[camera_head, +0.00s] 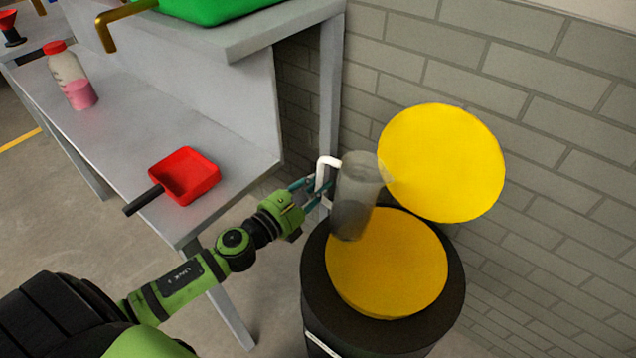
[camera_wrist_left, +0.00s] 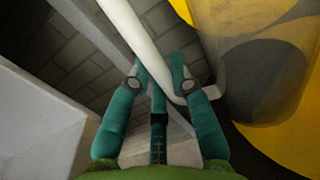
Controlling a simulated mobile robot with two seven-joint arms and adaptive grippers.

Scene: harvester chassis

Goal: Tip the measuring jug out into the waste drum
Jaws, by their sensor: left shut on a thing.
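The measuring jug (camera_head: 354,205) is a grey see-through vessel with a white handle (camera_head: 324,172). It is close to upright, leaning slightly, above the left part of the waste drum. My left gripper (camera_head: 312,190) is shut on the handle. In the left wrist view the handle (camera_wrist_left: 140,40) passes between the teal fingertips (camera_wrist_left: 160,75), with the jug body (camera_wrist_left: 262,75) on the right. What the jug holds is unclear. The waste drum (camera_head: 317,265) is black, with a yellow round top face (camera_head: 395,270). A yellow round lid (camera_head: 442,160) stands raised behind it.
A grey bench (camera_head: 130,150) at the left holds a red scoop (camera_head: 187,175) with a black handle and a bottle of pink liquid (camera_head: 72,80). Its upper shelf (camera_head: 262,28) holds a green bin (camera_head: 215,8). A grey brick wall (camera_head: 560,140) stands behind the drum.

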